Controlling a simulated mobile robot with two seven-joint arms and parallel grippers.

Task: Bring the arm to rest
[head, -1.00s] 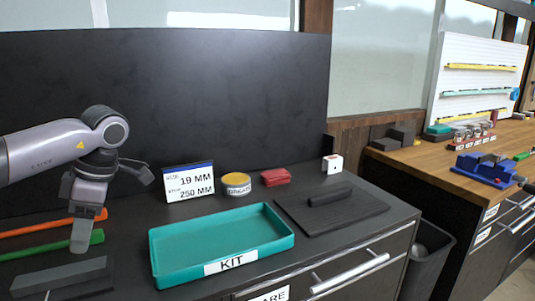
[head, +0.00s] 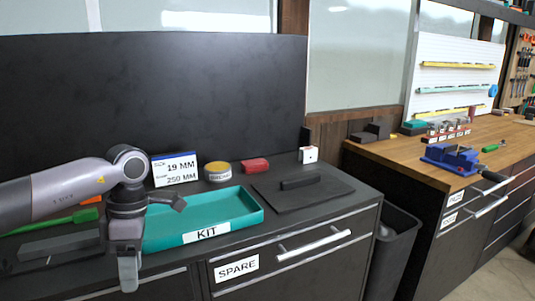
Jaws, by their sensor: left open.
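My left arm comes in from the left, bent at a grey elbow-like joint, with its left gripper (head: 128,262) pointing down at the front edge of the dark cabinet top. The gripper is open and I see nothing between its fingers. It stands in front of the left end of the teal KIT tray (head: 245,208) and hides that part. The visible tray floor is empty. My right gripper is not in view.
Behind the tray stand a 19 MM / 250 MM card (head: 175,170), a yellow-topped tin (head: 218,171) and a red pack (head: 255,165). A dark mat (head: 335,190) bears a bar. A grey block (head: 60,244) and green strip (head: 45,224) lie left. A bin (head: 395,245) stands right.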

